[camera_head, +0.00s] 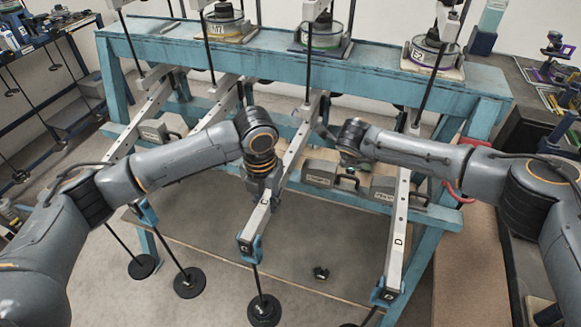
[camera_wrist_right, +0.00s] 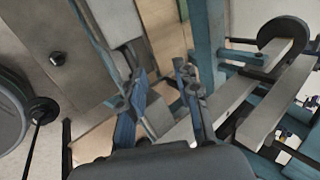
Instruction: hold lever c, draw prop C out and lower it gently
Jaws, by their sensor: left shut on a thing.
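Lever c (camera_head: 286,160) is a long pale bar sloping down toward me, with a blue end piece marked C (camera_head: 247,245). My left gripper (camera_head: 263,187) is shut on lever c, part-way along it. I cannot tell for sure which piece is prop C. My right gripper (camera_head: 328,133) is beside lever c, near the frame, partly hidden by its own arm. In the right wrist view its two fingers (camera_wrist_right: 162,100) are apart, with a pale piece close to them.
The blue frame (camera_head: 305,58) crosses behind, carrying several round weights on top. Lever D (camera_head: 396,240) is to the right. Grey handled blocks (camera_head: 320,174) sit between the levers. A small dark piece (camera_head: 321,273) lies on the grey board (camera_head: 300,245) below.

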